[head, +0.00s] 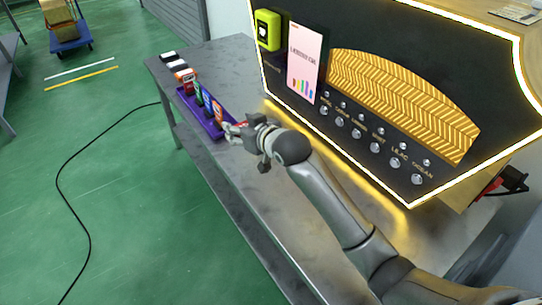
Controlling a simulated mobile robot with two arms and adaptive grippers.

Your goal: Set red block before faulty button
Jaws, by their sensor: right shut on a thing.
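The dark vending machine panel stands at the right, with a row of round silver buttons (356,133) under small labels. Which button is faulty cannot be told here. My right gripper (236,130) is at the right end of the purple tray, above the grey table. It is shut on a small red thing (243,124), which looks like the red block and is mostly hidden by the fingers. It is apart from the buttons, to their left. My left gripper is not in view.
The purple tray (186,98) holds several coloured upright items on the grey table (225,190). Small dark and white blocks (170,57) lie beyond it. A yellow-green device (267,30) and a lit screen (304,62) are on the panel. The near tabletop is clear.

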